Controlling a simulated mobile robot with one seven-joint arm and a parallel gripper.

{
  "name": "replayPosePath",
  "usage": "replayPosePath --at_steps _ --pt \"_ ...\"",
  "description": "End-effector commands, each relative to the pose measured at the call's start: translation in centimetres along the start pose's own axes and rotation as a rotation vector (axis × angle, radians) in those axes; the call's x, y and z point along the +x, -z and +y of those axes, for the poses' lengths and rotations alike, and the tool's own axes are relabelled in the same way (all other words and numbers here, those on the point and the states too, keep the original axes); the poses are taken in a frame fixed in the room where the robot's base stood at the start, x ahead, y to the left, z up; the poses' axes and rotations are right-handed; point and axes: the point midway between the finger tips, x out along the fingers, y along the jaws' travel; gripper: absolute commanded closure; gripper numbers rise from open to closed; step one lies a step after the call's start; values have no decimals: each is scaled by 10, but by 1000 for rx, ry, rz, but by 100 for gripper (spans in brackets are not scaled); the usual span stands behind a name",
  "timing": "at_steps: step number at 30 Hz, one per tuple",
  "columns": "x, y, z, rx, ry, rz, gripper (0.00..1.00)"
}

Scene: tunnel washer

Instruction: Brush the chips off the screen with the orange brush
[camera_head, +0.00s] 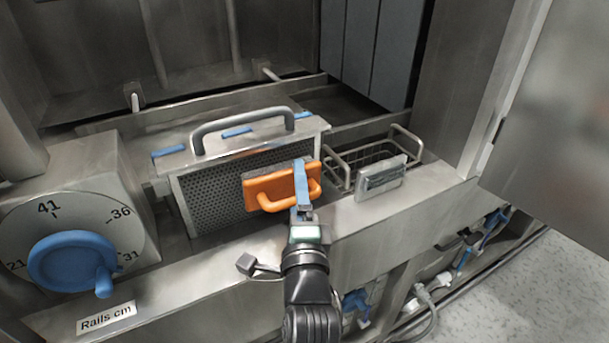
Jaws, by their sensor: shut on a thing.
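The screen (206,199) is a dark perforated panel in a metal frame with a grey handle on top, standing upright in the machine opening. The orange brush (262,191) is in front of the right part of the screen, its dark bristle side towards the mesh. My gripper (302,182) is shut on the brush's orange handle. I cannot tell whether the bristles touch the mesh. The brush and gripper hide part of the screen's right side. No chips can be made out on the visible mesh at this size.
A wire basket (348,157) with a metal plate (381,179) at its front sits right of the screen. A dial with a blue knob (71,262) is at the left, above a "Rails cm" label (106,317). An open door panel (560,130) stands at the right.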

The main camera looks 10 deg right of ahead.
Motion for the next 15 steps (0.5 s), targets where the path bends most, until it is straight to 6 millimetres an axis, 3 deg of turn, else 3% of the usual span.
replayPosePath --at_steps 15 --pt "-4 -21 -4 3 -1 -6 66"
